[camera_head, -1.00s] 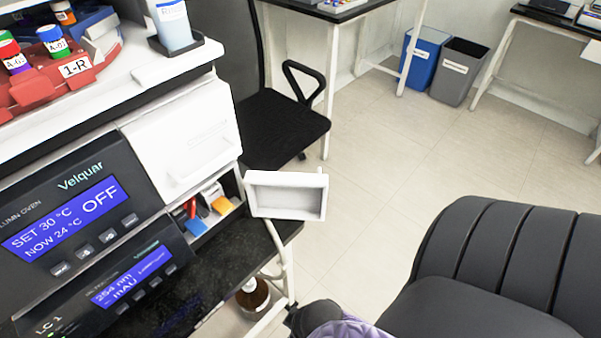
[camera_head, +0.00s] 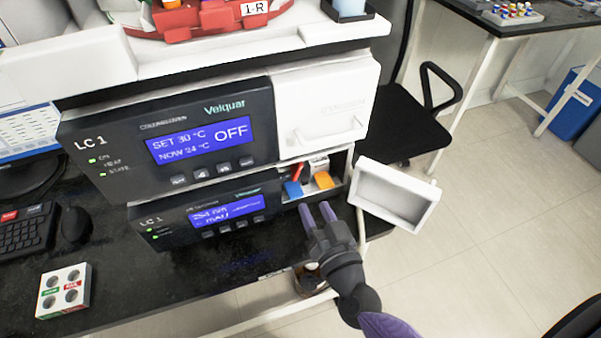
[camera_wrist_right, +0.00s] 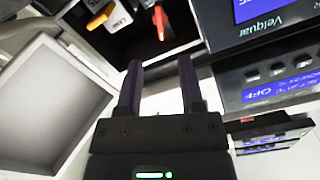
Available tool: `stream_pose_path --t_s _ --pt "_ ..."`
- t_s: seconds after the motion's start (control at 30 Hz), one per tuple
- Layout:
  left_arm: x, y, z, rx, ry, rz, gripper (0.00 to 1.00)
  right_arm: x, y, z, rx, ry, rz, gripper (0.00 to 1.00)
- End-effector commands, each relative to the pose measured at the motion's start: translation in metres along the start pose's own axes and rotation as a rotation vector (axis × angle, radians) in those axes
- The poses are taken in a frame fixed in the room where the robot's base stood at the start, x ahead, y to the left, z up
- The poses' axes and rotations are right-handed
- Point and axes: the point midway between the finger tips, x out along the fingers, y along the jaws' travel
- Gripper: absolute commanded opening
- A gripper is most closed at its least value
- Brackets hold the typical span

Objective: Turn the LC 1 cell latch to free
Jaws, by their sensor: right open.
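The lower LC 1 unit (camera_head: 205,215) has an open compartment at its right end. In it a red lever (camera_head: 299,171), a blue tab (camera_head: 293,189) and an orange tab (camera_head: 324,180) show; I cannot tell surely which is the cell latch. The red lever (camera_wrist_right: 160,22) also shows in the right wrist view, with an orange tab (camera_wrist_right: 100,17) beside it. My right gripper (camera_head: 317,209) is open and empty, just in front of and below the compartment, apart from the lever. Its fingers (camera_wrist_right: 158,82) point towards the compartment. My left gripper is not in view.
The white compartment door (camera_head: 393,196) hangs open to the right of my right gripper. The column oven (camera_head: 180,135) with its white door (camera_head: 325,105) sits above. The black bench (camera_head: 120,285) holds a small white block with holes (camera_head: 64,290) at the left.

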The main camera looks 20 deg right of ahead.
Motion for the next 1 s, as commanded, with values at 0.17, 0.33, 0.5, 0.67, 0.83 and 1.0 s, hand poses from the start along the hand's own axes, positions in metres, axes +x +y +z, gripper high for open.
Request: stream_pose_path --t_s 0.17,0.33,0.5,0.67,0.83,1.0 --pt "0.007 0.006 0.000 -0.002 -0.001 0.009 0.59 0.040 0.001 0.000 0.005 0.007 0.002 0.49" --pt "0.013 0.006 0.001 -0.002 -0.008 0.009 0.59 0.075 0.001 0.001 0.005 0.004 0.002 0.49" --pt "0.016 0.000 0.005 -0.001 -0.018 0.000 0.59 0.092 0.000 0.000 0.003 0.003 0.001 0.49" --pt "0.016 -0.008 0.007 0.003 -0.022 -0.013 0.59 0.095 0.000 -0.001 0.003 0.001 0.001 0.49" --pt "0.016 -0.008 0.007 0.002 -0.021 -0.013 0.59 0.095 0.000 -0.001 0.003 0.001 0.001 0.42" --pt "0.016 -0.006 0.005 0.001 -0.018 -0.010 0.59 0.094 0.000 -0.001 0.003 0.001 0.001 0.06"
